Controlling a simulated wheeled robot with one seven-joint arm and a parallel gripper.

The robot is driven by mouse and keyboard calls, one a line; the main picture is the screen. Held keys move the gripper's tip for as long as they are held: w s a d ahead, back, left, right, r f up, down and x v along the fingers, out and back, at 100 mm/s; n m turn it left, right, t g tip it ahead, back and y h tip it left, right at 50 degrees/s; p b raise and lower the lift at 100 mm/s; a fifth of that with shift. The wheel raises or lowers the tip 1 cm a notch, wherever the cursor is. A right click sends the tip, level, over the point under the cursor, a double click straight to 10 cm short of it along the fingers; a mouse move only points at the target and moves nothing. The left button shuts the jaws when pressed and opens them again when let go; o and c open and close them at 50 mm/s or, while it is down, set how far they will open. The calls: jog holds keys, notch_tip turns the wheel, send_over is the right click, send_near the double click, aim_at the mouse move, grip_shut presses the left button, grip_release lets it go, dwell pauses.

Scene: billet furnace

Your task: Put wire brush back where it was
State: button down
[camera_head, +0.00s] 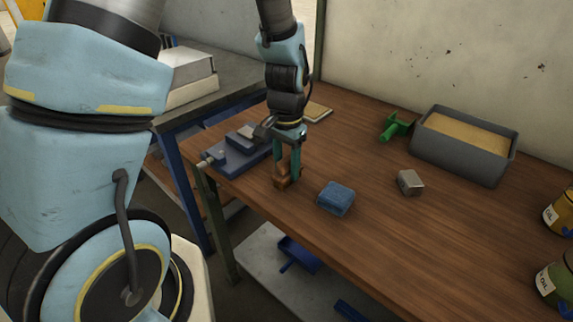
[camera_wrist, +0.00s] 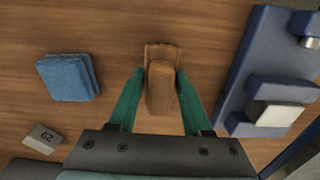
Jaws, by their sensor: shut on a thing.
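The wire brush appears as a brown wooden block with a rounded handle (camera_wrist: 160,88). In the head view it shows low at the table's left front part (camera_head: 282,180). My gripper (camera_head: 287,165) points down with its green fingers on both sides of the brush, shut on it; these fingers also show in the wrist view (camera_wrist: 158,100). The brush's underside and any bristles are hidden. It is at or just above the wooden tabletop (camera_head: 350,240); I cannot tell whether it touches.
A blue vise (camera_head: 238,155) lies left of my gripper. A blue folded cloth or sponge (camera_head: 336,198) and a grey metal block (camera_head: 410,182) lie to the right. A grey sand-filled bin (camera_head: 462,158) and a green tool (camera_head: 396,127) stand farther back. Jars (camera_head: 556,285) stand far right.

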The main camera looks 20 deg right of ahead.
aim_at(287, 159)
jog(key=shift+c, duration=1.7)
grip_release()
jog(key=shift+r, duration=0.1)
notch_tip(287, 159, up, 12)
jog(key=b, duration=0.2)
jog(key=w+a+f+n+t, duration=0.1)
jog(key=a+f+n, duration=0.2)
jog(key=a+n, duration=0.8)
jog(key=a, duration=1.4)
jog(key=shift+w+t, duration=0.15)
jog(key=shift+t, duration=0.15)
